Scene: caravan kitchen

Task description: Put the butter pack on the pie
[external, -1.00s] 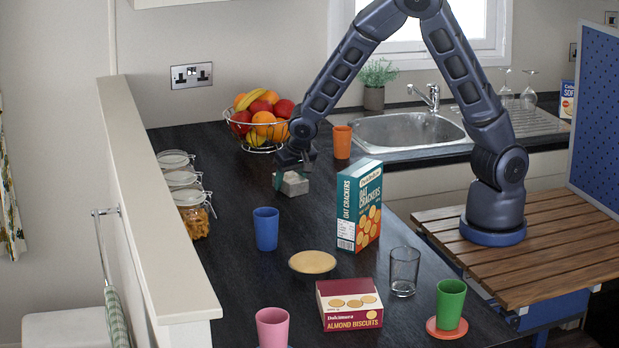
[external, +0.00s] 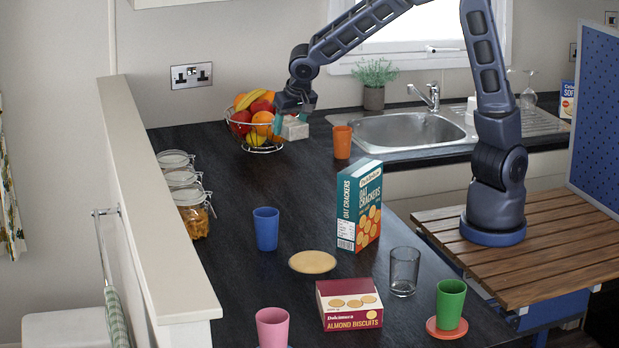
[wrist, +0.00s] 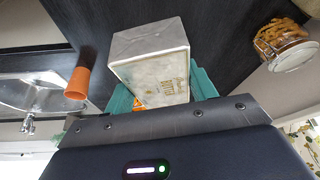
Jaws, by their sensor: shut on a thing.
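My gripper (external: 293,122) is shut on the butter pack (external: 295,130), a small pale silvery block. It holds the pack beside the right side of the fruit bowl, at about the height of the fruit. In the wrist view the butter pack (wrist: 152,62) sits between the teal fingers of my gripper (wrist: 160,92), with faint lettering on its face. The pie (external: 312,262) is a flat round golden disc on the dark worktop, well in front of my gripper. The pie cannot be made out in the wrist view.
The wire fruit bowl (external: 255,132) is right beside my gripper. An orange cup (external: 342,142) stands to its right. The tall cracker box (external: 359,205), a blue cup (external: 266,229) and an almond biscuit box (external: 349,304) stand around the pie. Glass jars (external: 190,213) line the left ledge.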

